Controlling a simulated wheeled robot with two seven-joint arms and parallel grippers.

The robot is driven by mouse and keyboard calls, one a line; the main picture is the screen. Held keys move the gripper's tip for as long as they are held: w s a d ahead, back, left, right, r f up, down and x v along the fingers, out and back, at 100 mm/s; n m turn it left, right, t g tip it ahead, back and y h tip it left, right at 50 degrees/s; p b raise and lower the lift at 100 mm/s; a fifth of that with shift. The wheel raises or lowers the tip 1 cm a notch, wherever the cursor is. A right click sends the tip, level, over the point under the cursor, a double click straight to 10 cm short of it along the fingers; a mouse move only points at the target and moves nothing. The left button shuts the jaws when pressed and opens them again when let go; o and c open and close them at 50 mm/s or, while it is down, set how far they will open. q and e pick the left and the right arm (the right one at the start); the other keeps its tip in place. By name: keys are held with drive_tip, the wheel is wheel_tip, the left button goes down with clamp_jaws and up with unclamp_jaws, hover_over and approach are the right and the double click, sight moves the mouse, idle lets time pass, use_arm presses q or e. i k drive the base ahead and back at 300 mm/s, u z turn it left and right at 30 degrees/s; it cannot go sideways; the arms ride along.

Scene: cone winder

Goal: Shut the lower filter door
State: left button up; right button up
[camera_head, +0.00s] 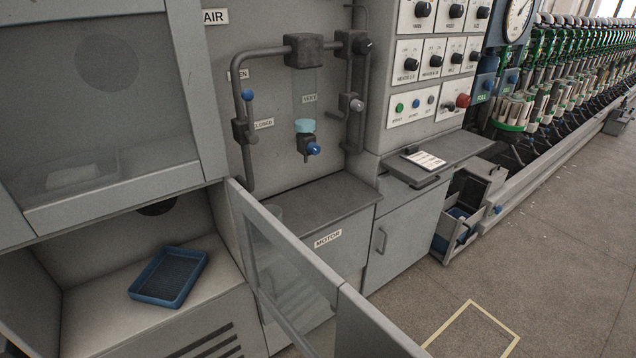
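The lower filter door (368,326) stands wide open. It is a grey framed door with a clear window, joined at the right side of the lower compartment (100,245) and swung out towards me. Its near end runs out of the bottom of the picture, so its free edge and any handle there are hidden. The compartment's inside is exposed, with a blue tray (162,300) lying on its pale floor. A dark round opening (158,207) shows in its back wall. Neither of my grippers is in view.
The upper door (105,95) with its large window is shut above the compartment. Behind the open door stand a MOTOR cabinet (335,258), pipes with valves and a control panel (425,65). Open floor (560,260) lies to the right, with yellow marking (472,305).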

sight(362, 331)
drive_tip(key=k, duration=0.5)
drive_tip(key=u, duration=3.45)
drive_tip(key=k, duration=2.05)
drive_tip(key=z, duration=1.7)
